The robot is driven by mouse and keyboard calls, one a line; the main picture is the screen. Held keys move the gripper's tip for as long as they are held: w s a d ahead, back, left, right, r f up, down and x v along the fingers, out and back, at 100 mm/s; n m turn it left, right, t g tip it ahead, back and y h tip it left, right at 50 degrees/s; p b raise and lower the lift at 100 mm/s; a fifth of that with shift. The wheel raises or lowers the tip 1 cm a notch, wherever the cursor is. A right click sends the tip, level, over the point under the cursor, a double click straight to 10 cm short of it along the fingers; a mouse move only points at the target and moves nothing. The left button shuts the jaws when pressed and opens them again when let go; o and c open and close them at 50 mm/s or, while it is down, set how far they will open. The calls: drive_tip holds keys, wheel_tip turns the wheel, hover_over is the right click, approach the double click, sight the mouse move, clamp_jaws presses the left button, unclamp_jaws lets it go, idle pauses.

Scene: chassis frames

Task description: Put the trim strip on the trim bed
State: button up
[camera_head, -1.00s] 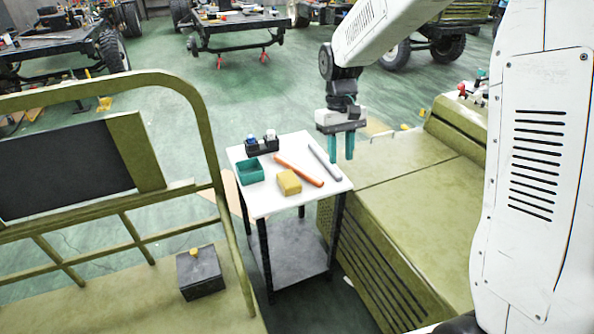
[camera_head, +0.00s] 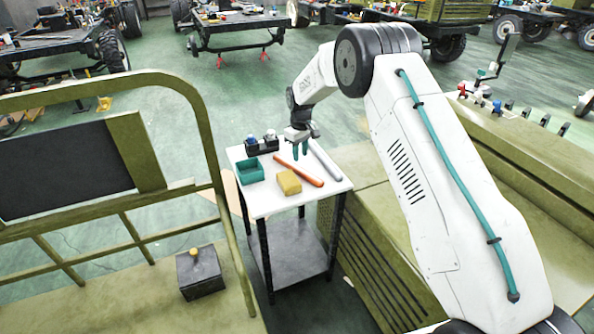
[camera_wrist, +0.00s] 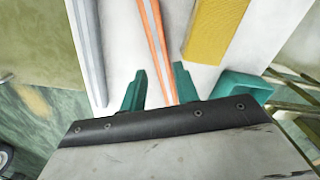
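Two long strips lie on the white cart top (camera_head: 262,206): an orange strip (camera_head: 302,173) and a grey strip (camera_head: 325,161). Which one is the trim strip is not marked. My gripper (camera_head: 302,151) points down over the back of the cart, near the far ends of the strips. In the wrist view my gripper (camera_wrist: 158,88) has its two green fingers apart and empty. There the orange strip (camera_wrist: 157,45) runs toward the gap between them, and the grey strip (camera_wrist: 88,50) lies left of the fingers. Contact cannot be told. I cannot identify the trim bed.
The cart also holds a yellow block (camera_head: 289,182), a green tray (camera_head: 249,170) and a black holder (camera_head: 262,145) with small knobs. An olive frame with a dark panel (camera_head: 65,170) stands left. A dark box (camera_head: 200,272) sits below it. Olive bodywork (camera_head: 540,155) is right.

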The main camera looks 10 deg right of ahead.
sight(301, 169)
wheel_tip(301, 169, down, 7)
drive_tip(key=shift+s+d+r, duration=0.1)
drive_tip(key=shift+d, duration=0.05)
clamp_jaws()
